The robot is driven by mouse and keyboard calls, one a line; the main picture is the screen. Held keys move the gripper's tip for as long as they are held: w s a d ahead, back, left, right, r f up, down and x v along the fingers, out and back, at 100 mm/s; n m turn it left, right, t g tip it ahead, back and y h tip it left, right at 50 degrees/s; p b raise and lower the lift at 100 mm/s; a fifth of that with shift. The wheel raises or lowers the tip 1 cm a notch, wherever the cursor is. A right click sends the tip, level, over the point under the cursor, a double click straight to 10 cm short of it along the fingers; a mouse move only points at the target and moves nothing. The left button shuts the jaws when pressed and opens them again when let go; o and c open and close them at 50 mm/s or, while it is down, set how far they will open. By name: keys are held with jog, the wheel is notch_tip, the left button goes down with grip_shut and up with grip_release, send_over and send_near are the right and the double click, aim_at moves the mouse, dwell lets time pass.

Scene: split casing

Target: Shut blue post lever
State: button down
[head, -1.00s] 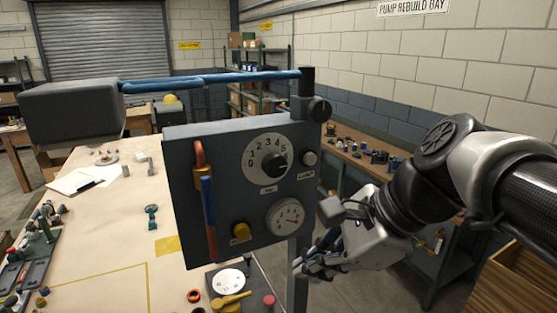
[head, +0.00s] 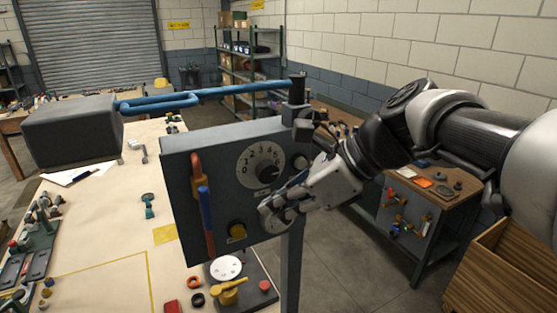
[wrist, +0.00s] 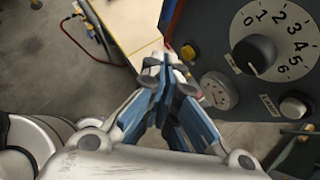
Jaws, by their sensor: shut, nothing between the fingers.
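A long blue bar (head: 215,92) runs level from the dark post (head: 297,102) at the panel's upper right to a grey block (head: 72,130) at the left. A shorter blue-handled lever (head: 206,207) hangs upright on the left of the grey panel (head: 225,165), beside a red bar (head: 197,170). My gripper (head: 277,203) is shut and empty, in front of the panel's lower right near the gauge, well below the blue bar. In the wrist view its blue-sided fingers (wrist: 166,78) meet near the gauge (wrist: 217,92). The blue bar is not recognisable there.
The panel has a numbered dial (head: 261,166) and a yellow knob (head: 237,231). A bench (head: 105,220) with loose parts lies left and below. A side cabinet (head: 425,205) and a wooden crate (head: 510,270) stand at the right. Open floor lies between bench and cabinet.

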aim_at(206, 209)
jog(key=w+a+f, duration=0.2)
jog(key=a+f, duration=0.3)
jog(key=a, duration=0.4)
jog(key=shift+w+a+f, duration=0.15)
jog(key=shift+f, duration=0.05)
